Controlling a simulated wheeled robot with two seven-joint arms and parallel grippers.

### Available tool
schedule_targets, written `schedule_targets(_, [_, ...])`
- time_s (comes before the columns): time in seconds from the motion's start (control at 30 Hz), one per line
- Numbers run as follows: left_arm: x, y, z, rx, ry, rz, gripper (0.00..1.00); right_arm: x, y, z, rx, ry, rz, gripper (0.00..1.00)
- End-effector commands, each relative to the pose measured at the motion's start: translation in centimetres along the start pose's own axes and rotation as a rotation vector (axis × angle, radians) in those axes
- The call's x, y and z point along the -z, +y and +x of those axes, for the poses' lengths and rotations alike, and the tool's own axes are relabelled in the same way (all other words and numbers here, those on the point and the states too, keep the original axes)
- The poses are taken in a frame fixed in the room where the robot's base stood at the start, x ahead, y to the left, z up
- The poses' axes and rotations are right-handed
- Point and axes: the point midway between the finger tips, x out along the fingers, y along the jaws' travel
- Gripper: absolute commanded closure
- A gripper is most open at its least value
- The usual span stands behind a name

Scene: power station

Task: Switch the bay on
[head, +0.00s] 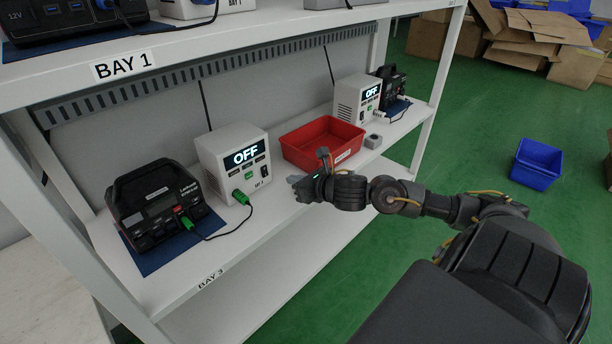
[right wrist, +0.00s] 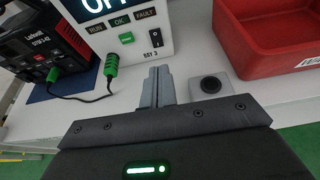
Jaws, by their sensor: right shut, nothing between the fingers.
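The white bay 3 unit (head: 232,160) on the shelf shows "OFF" on its screen. In the right wrist view its front (right wrist: 126,38) has RUN, OK and FAULT labels, a green element below them and a black rocker switch (right wrist: 156,39). A green plug and black cable join it to a black power station (head: 158,205) on a blue mat. My right gripper (head: 294,182) is shut and empty, above the shelf in front of the unit; its fingers (right wrist: 157,72) point towards the switch side, apart from it. A grey box with a round black button (right wrist: 210,86) sits right of the fingers. My left gripper is out of view.
A red bin (head: 322,143) stands right of the unit. Farther right are another white unit showing "OFF" (head: 359,100), a small grey box (head: 373,141) and a black power station (head: 389,88). A shelf labelled BAY 1 (head: 124,64) overhangs. A blue bin (head: 537,164) lies on the green floor.

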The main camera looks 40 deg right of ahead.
Motion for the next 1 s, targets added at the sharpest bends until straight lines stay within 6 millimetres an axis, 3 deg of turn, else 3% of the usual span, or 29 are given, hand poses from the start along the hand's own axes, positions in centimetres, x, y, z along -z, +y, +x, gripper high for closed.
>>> schedule_targets(0.3, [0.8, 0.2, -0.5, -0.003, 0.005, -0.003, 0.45, -0.1, 0.0, -3.2, 0.001, -0.001, 0.001, 1.00])
schedule_targets(0.73, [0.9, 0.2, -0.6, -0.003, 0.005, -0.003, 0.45, -0.1, -0.1, -3.6, 0.002, -0.001, 0.002, 1.00])
schedule_targets(0.87, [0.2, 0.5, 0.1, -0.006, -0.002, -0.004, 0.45, 1.6, 0.2, -3.3, -0.001, 0.010, 0.031, 1.00])
schedule_targets(1.0, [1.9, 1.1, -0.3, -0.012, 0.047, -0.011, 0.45, 4.7, 0.7, -2.7, 0.003, -0.001, 0.172, 1.00])
